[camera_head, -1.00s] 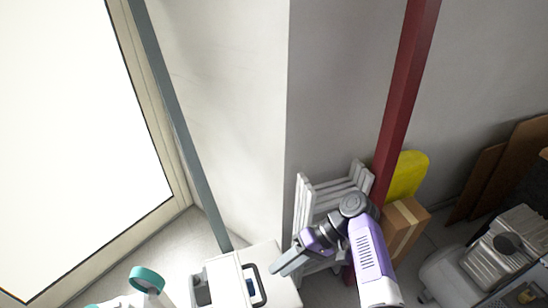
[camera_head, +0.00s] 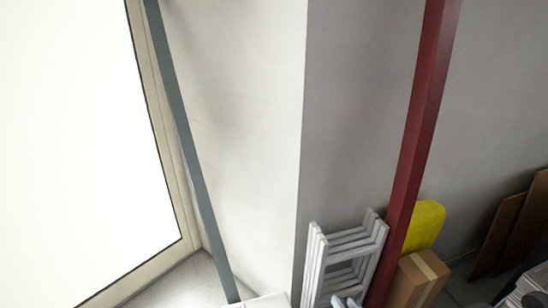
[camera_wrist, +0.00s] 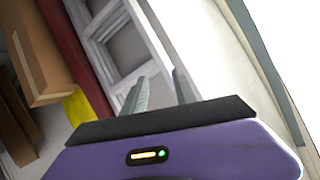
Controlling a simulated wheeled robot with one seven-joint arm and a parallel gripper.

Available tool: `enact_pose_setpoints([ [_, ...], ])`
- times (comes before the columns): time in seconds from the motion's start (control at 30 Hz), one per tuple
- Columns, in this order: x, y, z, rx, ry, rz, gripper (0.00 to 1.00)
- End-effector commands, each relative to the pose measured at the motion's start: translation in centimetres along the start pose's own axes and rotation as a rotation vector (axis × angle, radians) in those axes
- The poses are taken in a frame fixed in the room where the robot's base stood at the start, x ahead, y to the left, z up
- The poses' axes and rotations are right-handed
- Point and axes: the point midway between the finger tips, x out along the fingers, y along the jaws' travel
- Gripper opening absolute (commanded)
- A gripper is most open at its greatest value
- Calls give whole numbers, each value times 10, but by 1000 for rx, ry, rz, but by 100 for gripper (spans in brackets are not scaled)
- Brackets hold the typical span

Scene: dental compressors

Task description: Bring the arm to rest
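My gripper (camera_wrist: 159,78) shows in the wrist view as two grey fingers beyond my purple wrist housing. The fingers stand apart with nothing between them, so it is open and empty. The arm is almost wholly out of the head view. Only a small pale grey-blue piece shows at the bottom edge in front of the ladder, and I cannot tell whether it is a fingertip.
A folded grey ladder (camera_head: 347,255) leans by the wall corner beside a red post (camera_head: 412,140). A cardboard box (camera_head: 418,278) and a yellow object (camera_head: 427,224) stand right of it. Brown boards (camera_head: 500,235) lean farther right. A bright window fills the left.

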Motion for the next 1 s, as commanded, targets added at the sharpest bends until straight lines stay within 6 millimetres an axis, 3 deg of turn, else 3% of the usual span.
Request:
enact_pose_setpoints([
  [0.03, -21, 4, 7, -17, 43, 20, 34],
  [0.27, -114, 10, 11, -97, 237, 78, 34],
  [0.7, -303, -22, 7, -235, 443, 100, 34],
  [0.9, -371, -39, 11, -274, 423, 101, 34],
  [1.0, -394, -42, 22, -280, 370, 107, 34],
])
